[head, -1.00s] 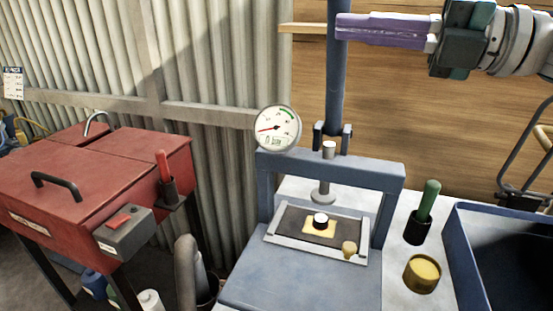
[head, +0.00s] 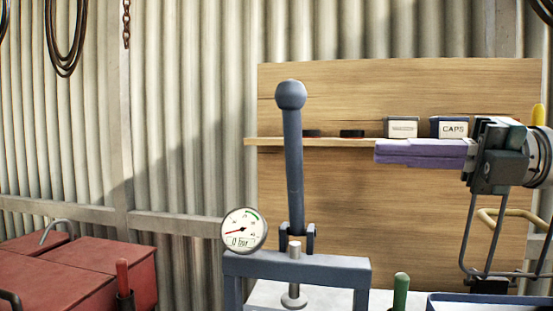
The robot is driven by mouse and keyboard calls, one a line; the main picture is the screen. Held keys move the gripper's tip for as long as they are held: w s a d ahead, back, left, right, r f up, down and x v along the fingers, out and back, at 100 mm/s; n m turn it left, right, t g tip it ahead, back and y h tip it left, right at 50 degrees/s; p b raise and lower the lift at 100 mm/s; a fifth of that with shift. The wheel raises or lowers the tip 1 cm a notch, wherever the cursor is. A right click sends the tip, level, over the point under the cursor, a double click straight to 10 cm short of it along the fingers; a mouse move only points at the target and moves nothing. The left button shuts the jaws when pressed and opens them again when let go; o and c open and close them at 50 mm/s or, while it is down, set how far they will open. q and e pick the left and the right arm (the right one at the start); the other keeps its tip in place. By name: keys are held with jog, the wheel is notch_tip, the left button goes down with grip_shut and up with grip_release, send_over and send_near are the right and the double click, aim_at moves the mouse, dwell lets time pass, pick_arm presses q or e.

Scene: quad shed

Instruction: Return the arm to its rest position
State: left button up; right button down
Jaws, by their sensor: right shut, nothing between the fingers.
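My right gripper (head: 380,152) comes in from the right, with its purple fingers shut and pointing left. Nothing is between the fingers. It is in front of the wooden shelf board, to the right of the press lever (head: 293,160), and apart from the lever. The lever stands upright with a round knob on top. The blue press frame (head: 300,267) shows at the bottom, with its gauge (head: 243,230) at its left. My left gripper is not in view.
A shelf (head: 310,142) holds dark discs (head: 352,133), a pale box (head: 401,127) and a box marked CAPS (head: 449,128). A red cabinet (head: 85,275) stands at lower left. A green handle (head: 400,291) and a blue bin rim (head: 490,299) show at the bottom right.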

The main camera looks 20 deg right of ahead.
dwell(0.5)
jog(key=w+a+f+m+t+h+p, duration=0.3)
jog(key=m+t+h, duration=0.45)
jog(key=m, duration=0.65)
jog(key=s+f+m+g+h+p, duration=0.3)
jog(key=s+f+m+g+h, duration=0.15)
jog(key=f+m+h, duration=0.45)
jog(key=s+a+f+m+g+y+p, duration=0.1)
jog(key=s+a+f+m+g, duration=0.15)
jog(key=s, duration=0.45)
jog(key=s+a+f+m+g+p, duration=0.1)
jog(key=s+a+f+m+g, duration=0.2)
jog(key=s, duration=0.4)
jog(key=s+a+f+m+g+y+p, duration=0.1)
jog(key=s+a+m+g, duration=0.1)
jog(key=s+g, duration=0.4)
notch_tip(320, 180, up, 38)
jog(key=d+t+p, duration=0.1)
jog(key=p, duration=3.6)
jog(key=shift+p, duration=0.4)
jog(key=shift+t, duration=0.25)
